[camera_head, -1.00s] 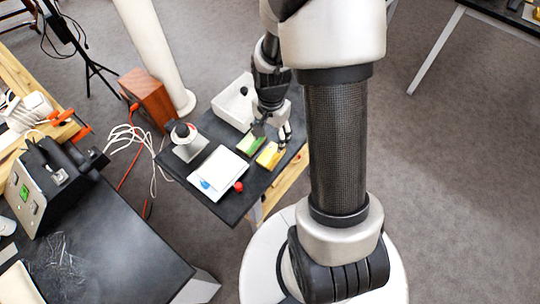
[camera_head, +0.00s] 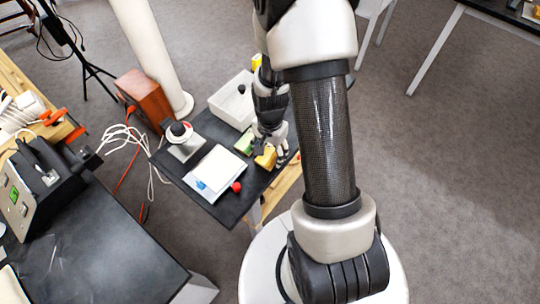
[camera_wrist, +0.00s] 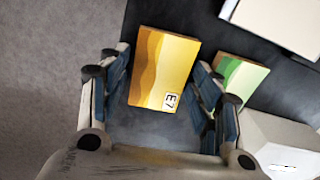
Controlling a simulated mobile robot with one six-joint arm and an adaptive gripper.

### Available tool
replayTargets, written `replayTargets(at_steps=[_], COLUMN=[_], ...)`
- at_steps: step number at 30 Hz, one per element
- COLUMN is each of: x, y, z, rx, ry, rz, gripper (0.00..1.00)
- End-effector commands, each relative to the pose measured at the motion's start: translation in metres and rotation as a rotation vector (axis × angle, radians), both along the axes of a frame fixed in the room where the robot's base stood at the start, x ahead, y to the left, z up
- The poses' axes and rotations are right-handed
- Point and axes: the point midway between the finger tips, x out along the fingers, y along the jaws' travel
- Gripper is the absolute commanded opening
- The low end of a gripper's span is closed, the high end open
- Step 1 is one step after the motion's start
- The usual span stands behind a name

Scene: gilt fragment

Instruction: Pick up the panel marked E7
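The panel marked E7 (camera_wrist: 162,68) is a yellow and orange wavy-patterned piece with its label near the lower right corner in the wrist view. It also shows in the head view (camera_head: 265,159), partly hidden by my gripper (camera_head: 272,146). In the wrist view my gripper (camera_wrist: 160,82) is open, with one finger on each side of the panel. The right finger is very near the panel's edge; I cannot tell whether it touches. A small gap shows at the left. A green panel (camera_wrist: 241,76) lies just right of the right finger.
The dark table (camera_head: 225,207) holds a white pad (camera_head: 218,171), a red ball (camera_head: 236,187), a grey block with a round knob (camera_head: 181,140) and a white bin (camera_head: 226,103). Grey floor is open at the right.

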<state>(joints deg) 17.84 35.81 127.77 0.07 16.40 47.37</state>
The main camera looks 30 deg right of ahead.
Motion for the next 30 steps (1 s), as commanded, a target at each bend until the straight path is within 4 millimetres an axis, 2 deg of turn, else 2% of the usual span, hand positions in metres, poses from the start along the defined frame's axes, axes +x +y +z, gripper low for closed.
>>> replayTargets(at_steps=[2,15,24,30], x=[0.000,0.000,0.000,0.001], y=[0.000,0.000,0.000,0.000], z=[0.000,0.000,0.003,0.022], rx=[0.000,0.000,0.000,-0.001], ry=[0.000,0.000,0.000,-0.003], rz=[0.000,0.000,0.000,0.000], gripper=[0.54,0.24,0.24,0.24])
